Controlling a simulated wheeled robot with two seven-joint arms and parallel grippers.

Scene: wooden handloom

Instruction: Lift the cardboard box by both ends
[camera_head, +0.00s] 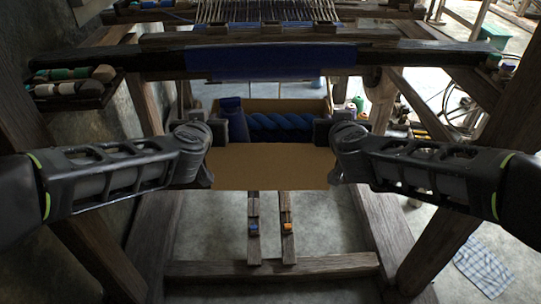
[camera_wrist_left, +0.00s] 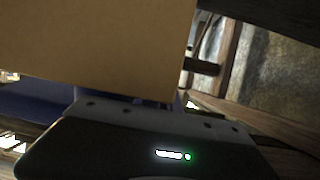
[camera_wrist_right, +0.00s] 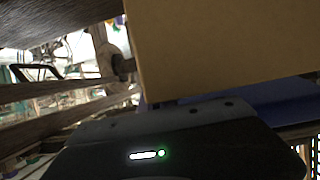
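The cardboard box (camera_head: 270,167) is in the middle of the head view, level and open at the top. A thick twisted blue yarn bundle (camera_head: 280,127) and a blue roll (camera_head: 231,106) lie in it. My left gripper (camera_head: 228,131) is at the box's left end, with a dark finger showing inside the end wall. My right gripper (camera_head: 327,131) is at the right end in the same way. Both appear shut on the end walls; the fingertips are partly hidden. The box's plain brown side fills much of the left wrist view (camera_wrist_left: 95,40) and the right wrist view (camera_wrist_right: 220,45).
The loom's dark cross beam with blue cloth (camera_head: 270,62) runs behind and above the box. Wooden posts (camera_head: 95,250) stand on both sides. Two treadles (camera_head: 288,240) and a low crossbar (camera_head: 270,267) show below. A spool tray (camera_head: 70,95) is at left. No support shows directly under the box.

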